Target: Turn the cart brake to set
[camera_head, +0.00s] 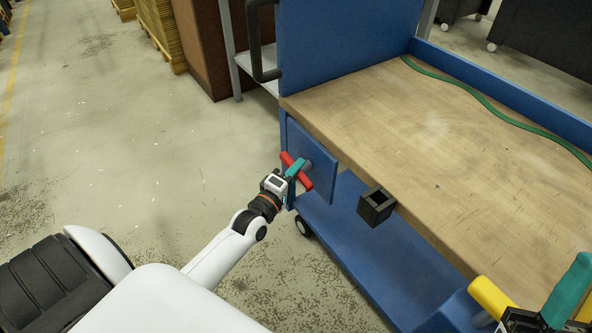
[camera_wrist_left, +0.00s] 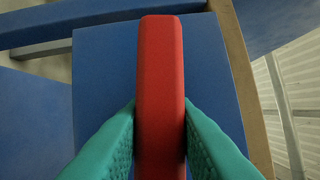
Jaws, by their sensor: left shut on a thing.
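The cart brake is a red bar handle (camera_head: 304,182) on a blue plate (camera_head: 322,167) at the near left corner of the cart. It runs slantwise, from upper left to lower right in the head view. My left gripper (camera_head: 296,169) is at the handle, its teal fingers across the bar's middle. In the left wrist view the red handle (camera_wrist_left: 160,75) stands upright between the two teal fingers (camera_wrist_left: 160,145), which press on both its sides. My right gripper (camera_head: 568,290) shows only partly at the lower right corner, with one teal finger clear; its jaw opening is hidden.
The blue cart has a wooden top (camera_head: 440,135) with a green cord (camera_head: 480,97) along its far side. A black open box (camera_head: 376,205) is on its front edge. A yellow cylinder (camera_head: 492,298) is near my right gripper. The floor to the left is clear.

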